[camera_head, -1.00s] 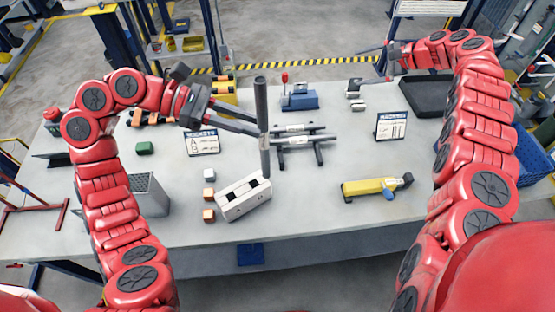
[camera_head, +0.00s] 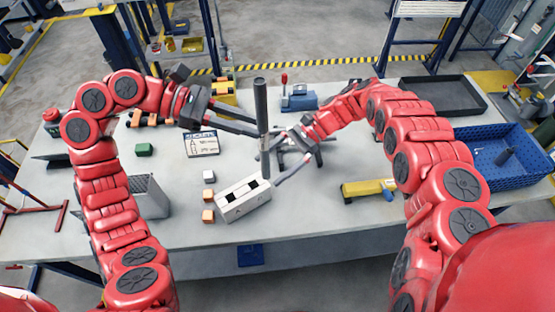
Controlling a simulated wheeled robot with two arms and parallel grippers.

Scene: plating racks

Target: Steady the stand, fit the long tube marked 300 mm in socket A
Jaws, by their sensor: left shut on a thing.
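My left gripper (camera_head: 261,131) is shut on a long dark grey tube (camera_head: 260,97) and holds it upright. The tube's lower end is at the right end of the white stand (camera_head: 243,207); whether it is inside a socket I cannot tell. The stand is a low block lying at a slant, with dark openings in its top and small marks on its front. My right gripper (camera_head: 270,168) has its fingers apart by the stand's right end, close to the tube's lower part. Contact with the stand is unclear. A placard (camera_head: 202,144) lists sockets A and B.
Small wooden cubes (camera_head: 208,216) and a white cube (camera_head: 209,176) lie left of the stand. A yellow tool (camera_head: 362,190) lies to its right. A blue crate (camera_head: 497,178) and dark tray (camera_head: 446,92) are at the right. My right arm partly hides a dark rack behind.

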